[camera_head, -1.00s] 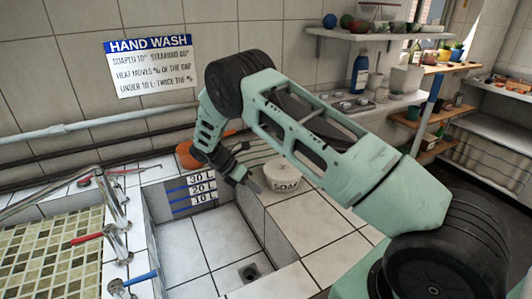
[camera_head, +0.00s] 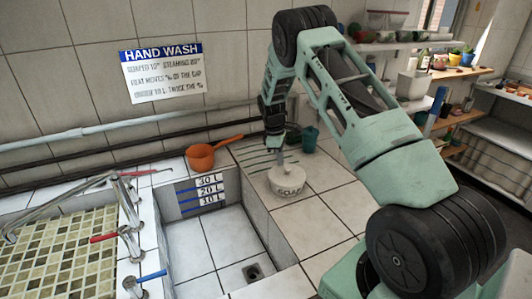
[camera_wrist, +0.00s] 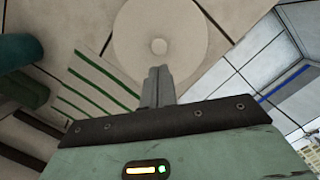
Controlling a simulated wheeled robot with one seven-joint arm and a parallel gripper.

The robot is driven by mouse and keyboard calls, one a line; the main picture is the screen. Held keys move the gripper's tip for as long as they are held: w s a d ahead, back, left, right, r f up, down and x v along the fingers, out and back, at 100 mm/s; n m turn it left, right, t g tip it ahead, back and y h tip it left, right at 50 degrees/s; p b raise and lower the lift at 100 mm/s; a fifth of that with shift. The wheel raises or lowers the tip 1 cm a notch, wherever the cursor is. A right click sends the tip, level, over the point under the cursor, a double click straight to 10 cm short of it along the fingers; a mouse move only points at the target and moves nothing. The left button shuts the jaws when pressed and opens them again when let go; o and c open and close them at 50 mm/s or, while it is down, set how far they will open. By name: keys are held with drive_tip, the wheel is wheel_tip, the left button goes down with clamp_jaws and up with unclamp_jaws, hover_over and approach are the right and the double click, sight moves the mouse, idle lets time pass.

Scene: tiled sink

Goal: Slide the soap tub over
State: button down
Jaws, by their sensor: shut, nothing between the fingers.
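The soap tub (camera_head: 287,185) is a round whitish tub marked SOAP, standing on the tiled ledge to the right of the sink basin. My gripper (camera_head: 279,158) points down just behind the tub in the head view. Its fingers are closed together and empty, and in the wrist view the fingertips (camera_wrist: 158,72) lie over the lid's near edge. I cannot tell whether they touch the tub.
Green stripes (camera_head: 262,161) mark the ledge behind and left of the tub. An orange scoop (camera_head: 203,157) lies left of them, and a teal cup (camera_head: 310,139) stands behind right. The sink basin (camera_head: 222,247) drops away at left. Ledge tiles in front are clear.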

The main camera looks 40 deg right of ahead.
sight(288, 169)
drive_tip(key=shift+s+d+r+p, duration=0.1)
drive_tip(key=shift+s+d+p, duration=0.1)
drive_tip(key=shift+s+d, duration=0.35)
drive_tip(key=shift+s+d+r+p, duration=0.15)
drive_tip(key=shift+s+d, duration=0.2)
drive_tip(key=shift+s, duration=0.3)
drive_tip(key=shift+a+f+p, duration=0.1)
drive_tip(key=shift+f+p, duration=0.3)
drive_tip(key=shift+f, duration=0.05)
drive_tip(key=shift+w+f, duration=0.15)
drive_tip(key=shift+f, duration=0.35)
drive_tip(key=shift+f+b, duration=0.1)
drive_tip(key=shift+b, duration=0.3)
drive_tip(key=shift+f, duration=0.1)
